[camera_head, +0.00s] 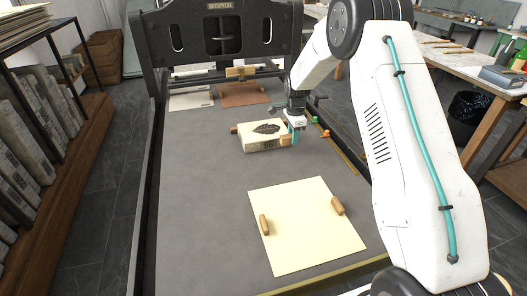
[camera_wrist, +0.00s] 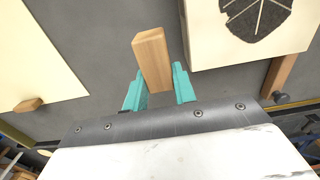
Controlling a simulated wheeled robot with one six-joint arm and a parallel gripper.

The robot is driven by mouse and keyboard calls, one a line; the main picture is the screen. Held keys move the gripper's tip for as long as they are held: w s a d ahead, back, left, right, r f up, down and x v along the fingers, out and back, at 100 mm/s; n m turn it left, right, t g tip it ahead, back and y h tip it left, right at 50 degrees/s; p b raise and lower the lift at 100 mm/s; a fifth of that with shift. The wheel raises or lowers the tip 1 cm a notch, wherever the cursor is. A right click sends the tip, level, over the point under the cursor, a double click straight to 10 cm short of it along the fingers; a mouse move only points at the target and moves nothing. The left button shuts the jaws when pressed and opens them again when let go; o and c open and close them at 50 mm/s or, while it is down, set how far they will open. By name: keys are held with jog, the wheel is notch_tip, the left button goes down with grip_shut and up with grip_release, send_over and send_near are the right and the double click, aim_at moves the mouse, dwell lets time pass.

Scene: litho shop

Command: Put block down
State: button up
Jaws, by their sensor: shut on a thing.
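My gripper (camera_head: 294,132) is shut on a plain wooden block (camera_wrist: 153,62), which sticks out between its teal fingers (camera_wrist: 158,92) in the wrist view. In the head view the block (camera_head: 286,140) shows at the right end of a pale stone slab (camera_head: 256,143) printed with a dark leaf. In the wrist view the stone (camera_wrist: 264,55) lies just right of the right finger. I cannot tell whether the block touches the grey press bed (camera_head: 200,190).
A cream sheet (camera_head: 300,225) lies on the bed in front, with wooden blocks (camera_head: 265,225) (camera_head: 337,206) at its left and right edges. The black press frame (camera_head: 215,45) stands behind. Bare bed lies left of the sheet. A shelf (camera_head: 60,170) stands at left.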

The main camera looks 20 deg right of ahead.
send_over(267, 158)
jog(key=shift+w+d+f, duration=0.15)
jog(key=shift+d+f, duration=0.15)
jog(key=shift+f, duration=0.15)
jog(key=shift+a, duration=0.5)
jog(key=shift+d+f, duration=0.15)
jog(key=shift+f, duration=1.65)
jog(key=shift+f, duration=0.15)
jog(key=o, duration=1)
jog(key=shift+o, duration=0.2)
notch_tip(267, 158, up, 12)
jog(key=shift+r, duration=0.25)
